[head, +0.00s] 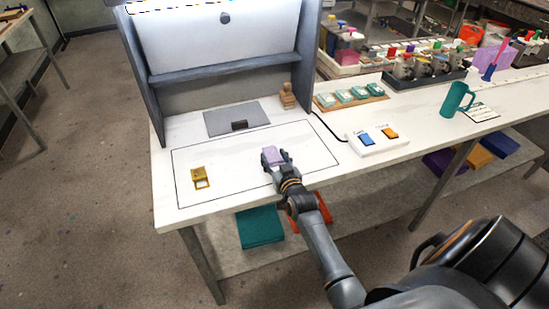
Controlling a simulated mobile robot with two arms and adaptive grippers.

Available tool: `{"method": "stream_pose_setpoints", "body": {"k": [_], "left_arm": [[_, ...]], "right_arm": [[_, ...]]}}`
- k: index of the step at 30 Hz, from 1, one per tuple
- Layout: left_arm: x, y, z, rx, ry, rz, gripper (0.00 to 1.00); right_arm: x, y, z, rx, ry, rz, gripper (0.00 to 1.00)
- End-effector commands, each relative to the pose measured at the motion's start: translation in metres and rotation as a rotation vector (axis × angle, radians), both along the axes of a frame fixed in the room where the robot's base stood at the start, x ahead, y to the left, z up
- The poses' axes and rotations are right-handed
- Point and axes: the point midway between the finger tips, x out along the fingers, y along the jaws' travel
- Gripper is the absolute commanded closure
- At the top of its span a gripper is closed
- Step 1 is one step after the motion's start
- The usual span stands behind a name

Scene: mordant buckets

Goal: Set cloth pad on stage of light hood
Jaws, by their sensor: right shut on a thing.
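A small lilac pad (271,154), which looks like the cloth pad, is held in my right gripper (277,161). The gripper is shut on it, above the outlined front area of the white table. The light hood (222,77) stands at the back left, with dark side walls and a pale upper panel. A flat grey plate (225,120), which looks like the hood's stage, lies at its foot with a small dark block (239,125) on its front edge. The pad is in front of the plate and apart from it. My left gripper is not in view.
A yellow frame-like piece (198,175) lies at left in the outlined area. A wooden stamp-like piece (287,97) stands right of the plate. A switch box (378,140) with blue and orange buttons, a tray of green-edged pieces (349,100) and a teal mug (453,99) stand farther right.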

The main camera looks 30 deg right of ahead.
Motion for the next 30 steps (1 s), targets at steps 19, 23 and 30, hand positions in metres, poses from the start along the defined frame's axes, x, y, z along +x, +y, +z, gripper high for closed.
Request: {"method": "stream_pose_setpoints", "body": {"k": [19,23,30], "left_arm": [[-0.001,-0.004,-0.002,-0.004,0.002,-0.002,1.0],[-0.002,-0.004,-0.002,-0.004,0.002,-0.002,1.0],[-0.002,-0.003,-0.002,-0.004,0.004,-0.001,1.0]], "right_arm": [[0.0,0.0,-0.003,0.0,0.0,0.0,0.28],[0.0,0.0,-0.003,0.0,0.0,0.0,0.28],[-0.014,0.004,0.0,0.001,0.001,0.0,0.28]]}}
